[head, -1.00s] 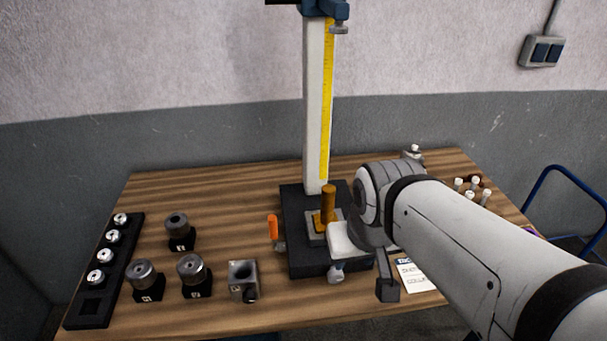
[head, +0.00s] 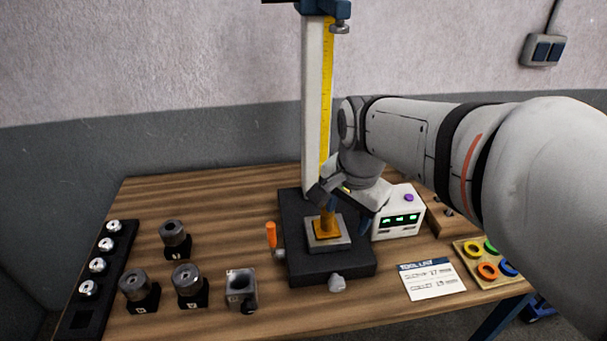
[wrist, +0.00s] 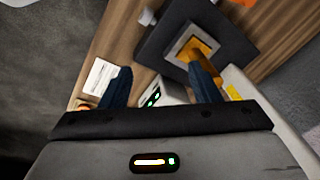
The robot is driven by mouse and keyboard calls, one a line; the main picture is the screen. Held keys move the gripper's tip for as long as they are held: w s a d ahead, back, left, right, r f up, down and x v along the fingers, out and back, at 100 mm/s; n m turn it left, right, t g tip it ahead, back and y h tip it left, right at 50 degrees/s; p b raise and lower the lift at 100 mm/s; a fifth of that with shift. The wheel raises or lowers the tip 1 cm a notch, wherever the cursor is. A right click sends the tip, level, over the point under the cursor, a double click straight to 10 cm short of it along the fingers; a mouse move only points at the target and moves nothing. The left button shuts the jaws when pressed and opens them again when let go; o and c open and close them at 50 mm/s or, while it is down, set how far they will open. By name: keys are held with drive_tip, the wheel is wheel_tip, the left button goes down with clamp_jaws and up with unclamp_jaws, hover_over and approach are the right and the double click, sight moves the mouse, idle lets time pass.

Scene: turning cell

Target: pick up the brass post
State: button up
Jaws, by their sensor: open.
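The brass post (head: 326,222) stands upright on a brass foot on the pale square plate (head: 343,240) of the black stand. Its upper part is hidden behind my gripper in the head view. My gripper (head: 342,210) is open and empty, with dark blue fingers close to the post. In the wrist view the post (wrist: 203,48) shows beyond the tip of the right finger, not centred between the fingers of my gripper (wrist: 161,82). I cannot tell whether that finger touches it.
The stand's tall column (head: 313,110) with a yellow scale rises behind the post. A white box with a green display (head: 400,215) is close on the right. An orange-handled tool (head: 271,235) is at the left. A card (head: 431,279) lies front right.

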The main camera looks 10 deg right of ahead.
drive_tip(key=w+m+g, duration=0.1)
drive_tip(key=w+m, duration=0.6)
drive_tip(key=m, duration=0.1)
drive_tip(key=m+g, duration=0.1)
drive_tip(key=m, duration=0.7)
approach(327, 216)
drive_tip(key=shift+w+r+b, duration=0.35)
drive_tip(key=shift+w+b, duration=0.05)
drive_tip(key=shift+w, duration=0.25)
drive_tip(key=shift+w+f+m, duration=0.1)
drive_tip(key=shift+f+m, duration=0.15)
drive_tip(key=shift+m, duration=0.15)
drive_tip(key=f, duration=0.2)
drive_tip(key=f+p, duration=0.1)
drive_tip(key=f, duration=0.4)
drive_tip(key=shift+w+d+f+p, duration=0.15)
drive_tip(key=shift+d+f+p, duration=0.1)
drive_tip(key=shift+p, duration=0.15)
drive_tip(key=shift+r, duration=0.1)
drive_tip(key=shift+c, duration=0.6)
clamp_jaws()
